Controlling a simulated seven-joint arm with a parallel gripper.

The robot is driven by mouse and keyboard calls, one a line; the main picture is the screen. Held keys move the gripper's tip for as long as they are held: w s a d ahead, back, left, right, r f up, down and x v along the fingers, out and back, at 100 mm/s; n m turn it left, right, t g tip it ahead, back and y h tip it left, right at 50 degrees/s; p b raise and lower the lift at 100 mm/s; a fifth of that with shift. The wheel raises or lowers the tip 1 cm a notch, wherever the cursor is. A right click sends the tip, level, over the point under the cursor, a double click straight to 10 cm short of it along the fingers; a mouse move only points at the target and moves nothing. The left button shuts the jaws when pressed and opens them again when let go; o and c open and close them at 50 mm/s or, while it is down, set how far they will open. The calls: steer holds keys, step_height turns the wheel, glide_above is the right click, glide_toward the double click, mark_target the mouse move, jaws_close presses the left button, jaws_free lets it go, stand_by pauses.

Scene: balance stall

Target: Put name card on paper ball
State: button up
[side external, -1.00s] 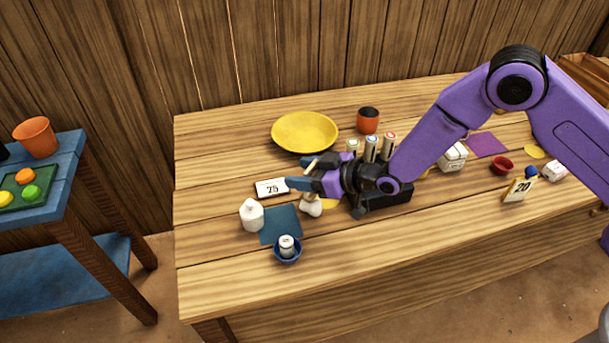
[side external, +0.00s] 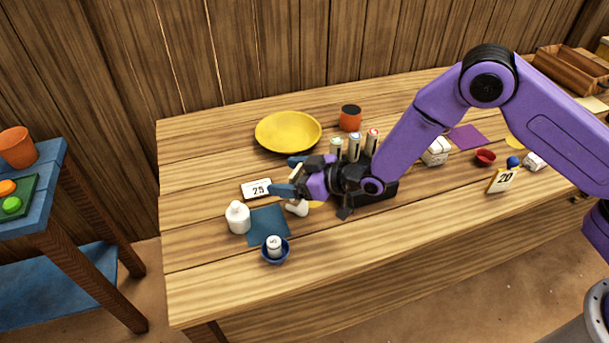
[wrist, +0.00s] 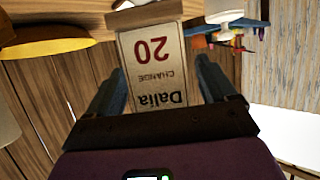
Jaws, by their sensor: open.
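In the wrist view a beige card (wrist: 152,75) reading "Dalia", "CHANGE" and a red "20" shows upside down between the two fingers of my gripper (wrist: 155,95). A gap shows on each side, so the fingers are open and not closed on it. In the side view my gripper (side external: 285,176) points left, low over the table. A white, lumpy object (side external: 437,151) right of the wrist may be the paper ball.
A yellow bowl (side external: 288,132) and an orange cup (side external: 350,118) stand behind my gripper. A white bottle (side external: 238,217), a blue mat (side external: 268,226) and a blue bowl (side external: 275,254) lie in front. Another "20" card (side external: 501,181) stands at the right.

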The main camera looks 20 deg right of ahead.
steer(key=v, duration=1.2)
steer(key=s+d+r+n+g+h, duration=0.1)
steer(key=s+d+r+g+h, duration=0.2)
steer(key=s+d, duration=0.5)
steer(key=s+d+r+n+g+h, duration=0.1)
steer(key=s+d+r+g+h, duration=0.2)
steer(key=s+d, duration=0.5)
steer(key=s+d+r+n+g+h, duration=0.1)
steer(key=s+d+r+g+h, duration=0.2)
steer(key=s+d, duration=0.6)
steer(key=s+r, duration=0.2)
steer(key=s, duration=0.2)
steer(key=shift+r+n, duration=0.2)
steer(key=shift+n, duration=0.1)
